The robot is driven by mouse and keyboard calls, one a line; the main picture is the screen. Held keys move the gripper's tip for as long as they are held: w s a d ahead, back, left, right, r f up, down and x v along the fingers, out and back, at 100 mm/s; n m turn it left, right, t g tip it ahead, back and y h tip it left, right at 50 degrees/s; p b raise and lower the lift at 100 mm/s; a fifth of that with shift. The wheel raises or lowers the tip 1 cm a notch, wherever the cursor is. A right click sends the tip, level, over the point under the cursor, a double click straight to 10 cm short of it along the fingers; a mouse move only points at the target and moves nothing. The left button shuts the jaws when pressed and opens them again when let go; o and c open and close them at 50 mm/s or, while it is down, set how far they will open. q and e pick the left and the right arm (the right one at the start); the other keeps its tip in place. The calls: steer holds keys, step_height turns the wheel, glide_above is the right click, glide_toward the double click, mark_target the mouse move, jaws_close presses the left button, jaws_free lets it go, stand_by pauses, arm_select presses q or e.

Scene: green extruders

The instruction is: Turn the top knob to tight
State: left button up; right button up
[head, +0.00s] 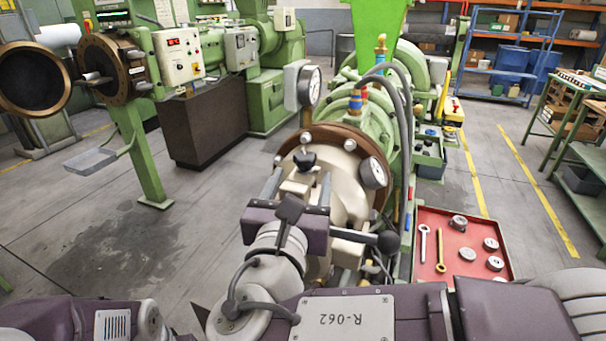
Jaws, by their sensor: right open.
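A black top knob (304,160) sits on the upper face of the pale, rounded head of the green extruder (352,130), inside a brown bolted ring. My right gripper (299,174) is open, its two grey fingers pointing away toward the knob. In the picture the knob shows just beyond and between the fingertips. I cannot tell whether the fingers touch it or how far apart in depth they are. A black ball-ended lever (388,242) sticks out right of the gripper. Part of the extruder head is hidden behind my right gripper and wrist. My left gripper is not in view.
A red tray (450,215) with wrenches and metal rings lies to the right. Another green extruder (128,90) stands at left. Grey floor is open between them.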

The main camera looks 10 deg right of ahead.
mark_target(302, 161)
steer(key=x, duration=0.8)
steer(key=shift+w+a, duration=0.15)
steer(key=shift+w, duration=0.7)
steer(key=shift+s, duration=0.1)
steer(key=shift+p, duration=0.3)
steer(key=c, duration=1.4)
